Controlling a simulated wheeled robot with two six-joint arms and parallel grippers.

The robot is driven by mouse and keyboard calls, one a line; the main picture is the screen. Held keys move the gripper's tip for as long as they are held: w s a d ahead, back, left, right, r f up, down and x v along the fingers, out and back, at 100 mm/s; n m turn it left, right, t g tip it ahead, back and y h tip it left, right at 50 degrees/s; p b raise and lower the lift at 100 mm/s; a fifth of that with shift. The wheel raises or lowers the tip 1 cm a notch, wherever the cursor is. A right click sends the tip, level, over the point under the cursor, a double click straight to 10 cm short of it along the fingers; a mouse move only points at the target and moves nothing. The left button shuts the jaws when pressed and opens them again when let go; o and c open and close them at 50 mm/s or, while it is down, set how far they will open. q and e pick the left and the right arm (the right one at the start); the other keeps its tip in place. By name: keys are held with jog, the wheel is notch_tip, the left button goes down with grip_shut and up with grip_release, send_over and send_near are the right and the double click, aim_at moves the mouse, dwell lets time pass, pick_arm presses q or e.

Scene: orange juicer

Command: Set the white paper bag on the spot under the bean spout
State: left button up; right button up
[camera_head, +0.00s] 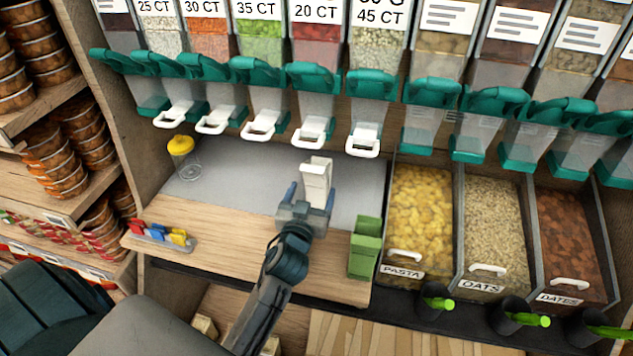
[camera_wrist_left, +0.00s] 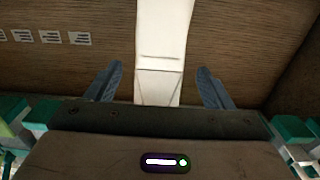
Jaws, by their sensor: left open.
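The white paper bag (camera_head: 316,178) stands upright on the grey mat (camera_head: 240,183), in front of and below the white spout handles, near the fourth from the left. My left gripper (camera_head: 308,200) is open at the bag, with its fingers on either side. In the left wrist view the bag (camera_wrist_left: 160,55) lies between the two spread fingers (camera_wrist_left: 160,88), with a gap at each side. The dispenser spouts (camera_head: 312,132) hang over the mat. I cannot tell which is the bean spout. My right gripper is not in view.
A jar with a yellow lid (camera_head: 181,155) stands on the mat's left. A rack of coloured clips (camera_head: 160,236) is at the front left. A green box (camera_head: 365,247) stands right of the gripper, beside the bins of pasta (camera_head: 420,215). The mat's middle left is clear.

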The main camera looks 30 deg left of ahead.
pick_arm(q)
jog(key=shift+v, duration=2.3)
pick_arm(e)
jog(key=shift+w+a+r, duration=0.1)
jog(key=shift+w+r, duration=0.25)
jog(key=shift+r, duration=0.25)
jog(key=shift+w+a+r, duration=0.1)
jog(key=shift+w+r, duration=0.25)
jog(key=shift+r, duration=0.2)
